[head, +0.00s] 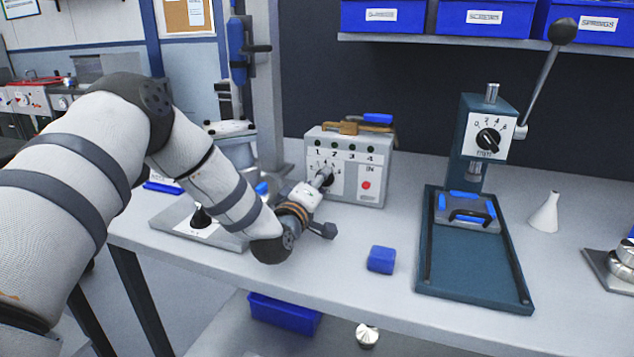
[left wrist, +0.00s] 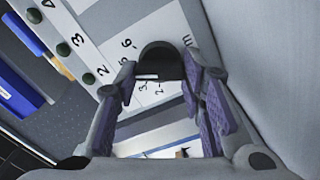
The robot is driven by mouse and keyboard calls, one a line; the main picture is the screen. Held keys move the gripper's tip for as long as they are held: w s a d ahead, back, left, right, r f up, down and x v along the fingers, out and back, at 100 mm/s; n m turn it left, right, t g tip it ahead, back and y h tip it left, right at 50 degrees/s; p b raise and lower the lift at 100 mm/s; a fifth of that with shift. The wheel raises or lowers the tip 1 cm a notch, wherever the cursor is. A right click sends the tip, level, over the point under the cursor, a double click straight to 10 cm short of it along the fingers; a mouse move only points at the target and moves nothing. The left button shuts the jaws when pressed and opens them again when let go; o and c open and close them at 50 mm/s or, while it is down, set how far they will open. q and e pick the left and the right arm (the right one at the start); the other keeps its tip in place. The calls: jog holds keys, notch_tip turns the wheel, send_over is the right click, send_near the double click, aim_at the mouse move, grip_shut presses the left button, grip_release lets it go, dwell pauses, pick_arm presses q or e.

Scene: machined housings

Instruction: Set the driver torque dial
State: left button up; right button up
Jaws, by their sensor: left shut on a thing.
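A grey control box (head: 345,180) stands on the bench in the middle, with a row of numbered green lights, a red button and the torque dial on its front. My left gripper (head: 324,178) is at the dial and partly hides it in the head view. In the left wrist view the dial's black knob (left wrist: 160,62) with a white pointer mark sits between the fingers of my left gripper (left wrist: 162,78), which are shut on it. Scale numbers, a 6 among them, show around the knob. I cannot tell the exact setting. My right gripper is not in view.
A teal press (head: 470,250) with its own dial and raised lever stands to the right. A blue block (head: 381,260) lies on the bench in front of the box, and a white cone (head: 545,214) stands at right.

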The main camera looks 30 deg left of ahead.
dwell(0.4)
pick_arm(q)
jog(key=o, duration=1.1)
jog(key=shift+o, duration=0.2)
jog(key=shift+s, duration=0.15)
jog(key=v, duration=1.1)
jog(key=shift+s+d, duration=0.2)
jog(key=shift+s, duration=0.15)
